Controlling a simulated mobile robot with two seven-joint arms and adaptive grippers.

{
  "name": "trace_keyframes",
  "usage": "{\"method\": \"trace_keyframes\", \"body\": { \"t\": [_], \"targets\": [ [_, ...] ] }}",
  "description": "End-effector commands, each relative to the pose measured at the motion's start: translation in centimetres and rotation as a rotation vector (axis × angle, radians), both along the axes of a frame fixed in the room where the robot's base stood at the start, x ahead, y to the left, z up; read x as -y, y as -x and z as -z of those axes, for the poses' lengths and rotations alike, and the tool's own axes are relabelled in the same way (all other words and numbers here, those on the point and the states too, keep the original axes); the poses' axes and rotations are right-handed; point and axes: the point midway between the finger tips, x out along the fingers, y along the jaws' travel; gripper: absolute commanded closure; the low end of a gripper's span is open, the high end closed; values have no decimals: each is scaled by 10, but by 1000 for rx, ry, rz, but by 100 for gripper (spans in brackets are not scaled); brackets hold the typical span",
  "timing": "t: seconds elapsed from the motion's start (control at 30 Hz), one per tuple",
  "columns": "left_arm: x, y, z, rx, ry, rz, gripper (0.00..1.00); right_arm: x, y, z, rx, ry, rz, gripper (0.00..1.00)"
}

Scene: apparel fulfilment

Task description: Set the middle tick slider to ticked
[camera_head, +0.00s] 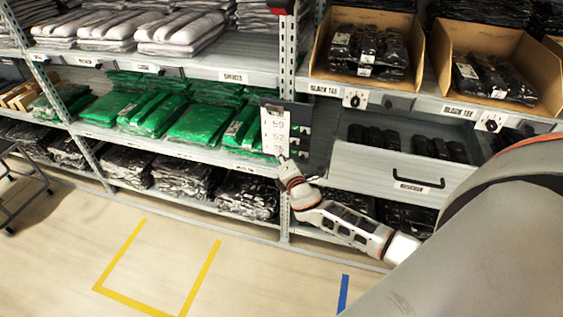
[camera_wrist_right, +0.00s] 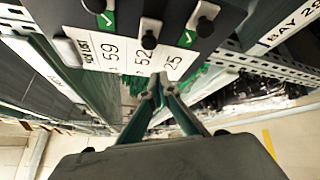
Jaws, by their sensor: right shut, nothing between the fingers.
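A dark board (camera_head: 294,115) hangs on the shelf upright, with a white card of numbered rows (camera_head: 275,132) and small sliders along its right side. In the right wrist view the board appears turned, with the card (camera_wrist_right: 117,51) below a row of three knobs. The middle slider knob (camera_wrist_right: 149,28) shows no green beside it. The two outer knobs (camera_wrist_right: 94,5) (camera_wrist_right: 206,22) each have a green tick mark showing. My right gripper (camera_head: 284,161) is shut and empty at the board's lower edge; its fingertips (camera_wrist_right: 160,80) are close below the card. My left gripper is out of view.
Shelves with green packs (camera_head: 205,124) lie left of the board. A grey drawer (camera_head: 400,172) and cardboard bins (camera_head: 437,60) are to its right. A metal shelf post (camera_head: 287,60) stands behind the board. The floor in front is clear, with yellow tape (camera_head: 200,280).

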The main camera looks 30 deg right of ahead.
Motion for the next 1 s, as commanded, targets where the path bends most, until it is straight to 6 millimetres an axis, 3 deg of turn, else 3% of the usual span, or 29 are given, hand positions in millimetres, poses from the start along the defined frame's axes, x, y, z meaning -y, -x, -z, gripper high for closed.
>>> {"method": "trace_keyframes", "body": {
  "t": [0.1, 0.23, 0.43, 0.73, 1.0],
  "targets": [
    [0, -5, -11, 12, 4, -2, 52, 14, 10, -12, 1, 6, 0, 100],
    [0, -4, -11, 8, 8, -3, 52, 22, 16, -16, 1, 4, 1, 100],
    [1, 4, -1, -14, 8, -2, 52, 27, 19, -16, -1, 3, 1, 100],
    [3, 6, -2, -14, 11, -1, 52, 28, 21, -16, -1, 3, 1, 100],
    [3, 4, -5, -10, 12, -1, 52, 50, 47, -16, -2, 4, 1, 100]
  ]
}}
